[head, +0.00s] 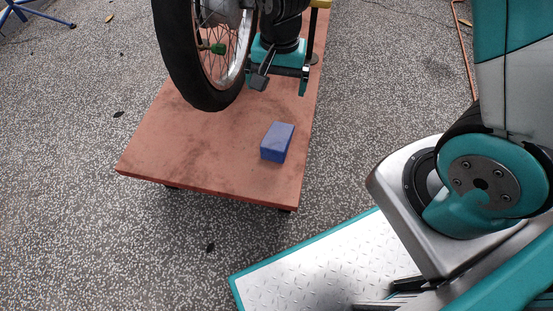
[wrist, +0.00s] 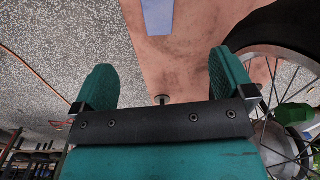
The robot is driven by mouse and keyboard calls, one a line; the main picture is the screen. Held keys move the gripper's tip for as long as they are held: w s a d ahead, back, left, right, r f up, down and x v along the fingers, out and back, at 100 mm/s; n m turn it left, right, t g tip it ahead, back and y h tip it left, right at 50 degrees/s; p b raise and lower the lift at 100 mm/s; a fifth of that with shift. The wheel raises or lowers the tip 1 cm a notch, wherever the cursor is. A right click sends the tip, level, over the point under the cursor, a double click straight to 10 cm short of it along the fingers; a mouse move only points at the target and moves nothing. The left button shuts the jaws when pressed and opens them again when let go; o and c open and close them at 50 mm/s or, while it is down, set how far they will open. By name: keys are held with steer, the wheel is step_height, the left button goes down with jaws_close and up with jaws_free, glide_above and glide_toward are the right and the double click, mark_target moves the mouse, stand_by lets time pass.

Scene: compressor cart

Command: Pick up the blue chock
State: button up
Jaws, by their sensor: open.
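The blue chock (head: 277,142) is a small block lying on the reddish-brown board (head: 215,180), near its right edge in the head view. In the wrist view the chock (wrist: 158,16) shows at the top edge, partly cut off by the frame. My gripper (head: 278,84) is above the board, behind the chock in the head view and apart from it. The gripper (wrist: 160,85) is open, with its two teal fingers spread and nothing between them.
A spoked wheel with a black tyre (head: 193,62) stands on the board just left of my gripper; it is close to one finger in the wrist view. The board's front left part is bare. Speckled floor (head: 75,110) surrounds the board. A blue stand (head: 38,14) is at the far left.

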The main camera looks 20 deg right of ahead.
steer(key=m+b, duration=0.1)
steer(key=b, duration=0.2)
glide_above(277, 136)
step_height(277, 136, down, 8)
steer(key=shift+h, duration=0.3)
steer(key=f+b, duration=0.1)
steer(key=f, duration=0.2)
steer(key=f+b, duration=0.2)
steer(key=f, duration=0.2)
steer(key=f+b, duration=0.2)
steer(key=f, duration=0.2)
steer(key=shift+s, duration=0.4)
steer(key=f+b, duration=0.1)
steer(key=f, duration=0.1)
steer(key=f+b, duration=0.4)
steer(key=shift+w+a, duration=0.1)
steer(key=shift+w, duration=0.2)
